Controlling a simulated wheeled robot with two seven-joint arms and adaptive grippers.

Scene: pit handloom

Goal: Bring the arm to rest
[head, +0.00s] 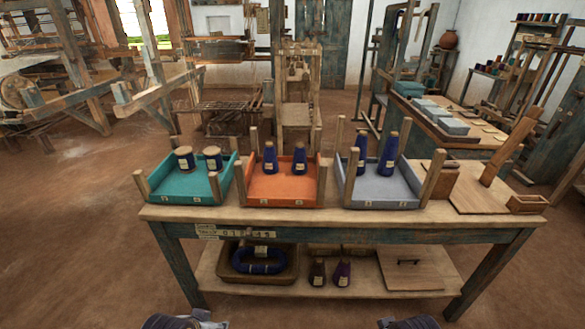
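Only small dark parts of my two arms show at the bottom edge of the head view, one left of the middle and one right of it. No gripper fingers show, and both arm parts are apart from the worktable (345,216) ahead. On the table stand a teal tray (180,186) with two short dark-blue spools, an orange tray (283,189) with two blue cones (270,160), and a grey-blue tray (385,189) with two taller blue cones (388,155). All the cones and spools stand upright.
The table's lower shelf holds a basket (257,258) with a blue coil, two dark cones (342,274) and a wooden board (410,268). A small wooden box (528,205) sits at the table's right end. Wooden looms stand behind. Bare floor (80,250) lies left.

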